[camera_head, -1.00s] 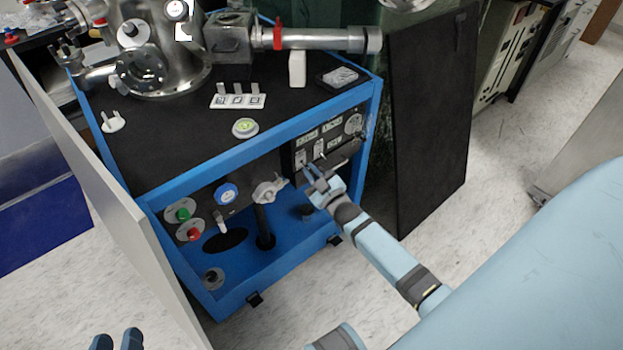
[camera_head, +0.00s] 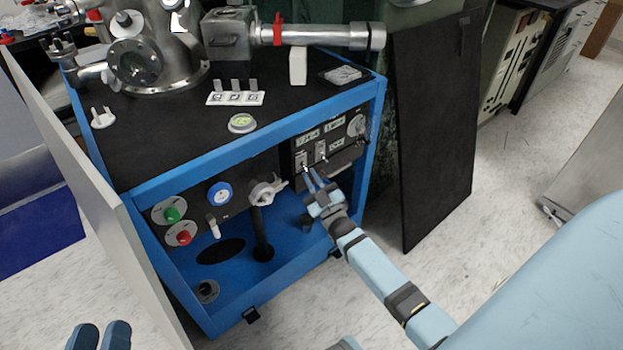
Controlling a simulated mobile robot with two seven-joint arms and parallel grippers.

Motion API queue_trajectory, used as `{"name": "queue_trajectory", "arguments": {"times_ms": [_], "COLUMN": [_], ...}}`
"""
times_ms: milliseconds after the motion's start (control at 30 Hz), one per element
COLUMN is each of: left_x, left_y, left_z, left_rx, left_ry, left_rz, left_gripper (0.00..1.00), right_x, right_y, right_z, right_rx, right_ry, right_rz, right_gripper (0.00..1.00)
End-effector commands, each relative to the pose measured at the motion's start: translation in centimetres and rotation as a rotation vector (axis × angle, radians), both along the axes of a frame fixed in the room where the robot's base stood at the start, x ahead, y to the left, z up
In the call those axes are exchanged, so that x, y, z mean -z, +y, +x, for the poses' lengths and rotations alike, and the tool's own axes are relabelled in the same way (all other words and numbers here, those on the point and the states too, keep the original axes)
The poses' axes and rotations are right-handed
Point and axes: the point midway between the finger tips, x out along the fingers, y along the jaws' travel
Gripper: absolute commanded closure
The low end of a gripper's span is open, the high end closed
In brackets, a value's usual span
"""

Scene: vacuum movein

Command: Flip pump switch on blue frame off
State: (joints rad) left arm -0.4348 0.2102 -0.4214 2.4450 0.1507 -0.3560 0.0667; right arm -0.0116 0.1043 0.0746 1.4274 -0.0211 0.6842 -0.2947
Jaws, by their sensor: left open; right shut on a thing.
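The blue frame (camera_head: 160,190) is a cart with a black top and an open front. Its black switch panel (camera_head: 347,150) sits at the upper right of the front and carries two light toggle switches, a left one (camera_head: 303,161) and a right one (camera_head: 321,150). I cannot tell which is the pump switch or its position. My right gripper (camera_head: 314,176) is just below the left switch, its fingers pointing up at the panel. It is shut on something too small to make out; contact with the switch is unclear. My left gripper (camera_head: 101,334) is open and empty at the bottom left edge.
A green button (camera_head: 171,214), a red button (camera_head: 184,238), a blue round gauge (camera_head: 219,193) and a grey valve handle (camera_head: 267,190) are on the front. A grey panel (camera_head: 80,170) stands at the left. A black board (camera_head: 432,130) leans at the right.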

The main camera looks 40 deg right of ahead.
Motion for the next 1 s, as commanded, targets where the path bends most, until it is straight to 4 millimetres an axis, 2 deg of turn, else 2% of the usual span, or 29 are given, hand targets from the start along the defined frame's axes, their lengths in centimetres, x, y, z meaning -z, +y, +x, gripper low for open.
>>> {"name": "queue_trajectory", "arguments": {"times_ms": [133,167,200,267,533,667,767,1000], "left_x": [0.0,0.0,0.0,0.0,-0.1,-0.4,-0.9,-2.5], "left_y": [0.0,0.0,0.0,0.0,0.0,0.0,0.1,0.2], "left_z": [0.0,0.0,0.0,0.0,0.0,0.0,0.0,-0.1], "left_rx": [0.0,0.0,0.0,0.0,0.0,-0.001,-0.005,-0.021], "left_ry": [-0.001,-0.001,-0.001,-0.001,-0.002,-0.006,-0.017,-0.062], "left_rz": [0.0,0.0,0.0,0.0,-0.001,-0.002,-0.006,-0.03], "left_gripper": [0.57,0.57,0.57,0.57,0.57,0.57,0.57,0.57], "right_x": [0.0,0.0,0.0,0.0,0.0,0.3,1.1,3.8], "right_y": [0.0,0.0,0.0,0.0,0.0,0.0,0.0,-0.1], "right_z": [0.0,0.0,0.0,0.0,0.0,-0.6,-2.0,-6.7], "right_rx": [0.0,0.0,0.0,0.0,0.0,0.0,0.0,0.0], "right_ry": [0.001,0.001,0.001,0.001,0.0,0.002,0.004,0.005], "right_rz": [0.0,0.0,0.0,0.0,0.0,0.0,0.0,0.0], "right_gripper": [1.0,0.87,0.77,0.64,0.63,0.63,0.63,0.63]}}
